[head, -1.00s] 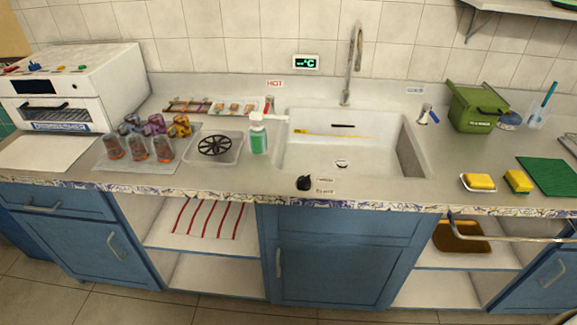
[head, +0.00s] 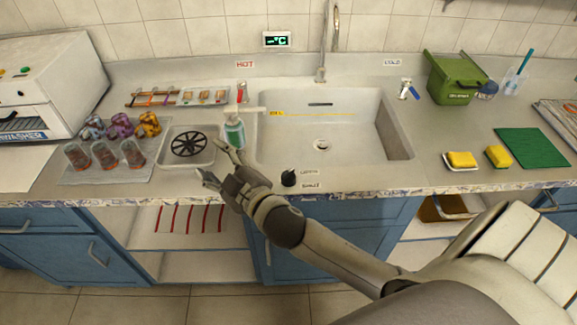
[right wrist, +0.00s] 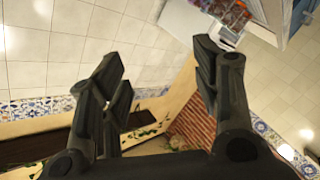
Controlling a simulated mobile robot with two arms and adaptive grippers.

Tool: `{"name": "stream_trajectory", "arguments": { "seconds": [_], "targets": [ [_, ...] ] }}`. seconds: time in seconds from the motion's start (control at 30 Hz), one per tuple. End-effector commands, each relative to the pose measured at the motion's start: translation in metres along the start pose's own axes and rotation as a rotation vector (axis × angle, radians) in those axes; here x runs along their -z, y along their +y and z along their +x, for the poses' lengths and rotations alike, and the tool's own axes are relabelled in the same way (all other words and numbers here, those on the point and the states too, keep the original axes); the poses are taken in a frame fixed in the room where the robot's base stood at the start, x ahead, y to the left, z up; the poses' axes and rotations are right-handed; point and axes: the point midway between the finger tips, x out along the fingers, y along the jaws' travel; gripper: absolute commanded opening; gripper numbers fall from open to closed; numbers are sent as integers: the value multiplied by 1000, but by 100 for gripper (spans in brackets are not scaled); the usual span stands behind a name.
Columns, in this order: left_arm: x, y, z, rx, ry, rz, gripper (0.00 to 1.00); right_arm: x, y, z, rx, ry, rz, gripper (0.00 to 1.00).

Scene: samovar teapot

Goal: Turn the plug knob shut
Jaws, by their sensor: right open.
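The plug knob (head: 289,178) is a small black knob on the counter's front rim, just below the sink basin (head: 385,150), beside small labels (head: 311,178). The drain (head: 322,145) shows in the basin floor. My right gripper (head: 213,163) is open and empty. In the head view it is left of the knob, over the counter's front edge near the soap bottle; I cannot tell its height. The right wrist view shows its two spread fingers (right wrist: 165,85) with nothing between them. The knob does not show in that view. My left gripper is not in view.
A green soap bottle (head: 234,132) stands close to my right gripper. Yellow sponges (head: 461,159) lie right of the sink. The counter right of the knob is clear.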

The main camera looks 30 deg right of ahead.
Motion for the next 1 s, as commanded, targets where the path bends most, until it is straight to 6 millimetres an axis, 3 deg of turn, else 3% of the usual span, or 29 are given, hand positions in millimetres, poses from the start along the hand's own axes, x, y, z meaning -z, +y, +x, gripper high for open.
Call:
{"name": "stream_trajectory", "arguments": {
  "seconds": [0.03,0.1,0.2,0.3,0.4,0.47,0.53,0.67,0.77,0.8,0.9,1.0],
  "targets": [
    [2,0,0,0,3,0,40,36,8,10,-15,139,-87,57],
    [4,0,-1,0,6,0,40,83,9,16,-19,330,-209,57],
    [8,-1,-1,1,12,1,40,138,-3,13,9,597,-409,57],
    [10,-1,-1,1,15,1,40,171,-29,2,84,841,-633,57],
    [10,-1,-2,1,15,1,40,175,-58,-12,208,1044,-873,57],
    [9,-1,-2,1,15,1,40,163,-73,-18,306,1138,-1023,57],
    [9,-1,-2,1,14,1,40,138,-84,-22,443,1218,-1200,57],
    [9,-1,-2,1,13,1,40,66,-77,-22,761,1263,-1514,57],
    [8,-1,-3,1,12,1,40,3,-42,-19,1042,1197,-1717,57],
    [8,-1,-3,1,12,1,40,-20,-22,-18,1153,1148,-1780,57],
    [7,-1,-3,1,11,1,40,-67,31,-21,1402,1003,-1887,57],
    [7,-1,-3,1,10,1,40,-96,78,-28,1589,858,-1935,57]
  ]
}}
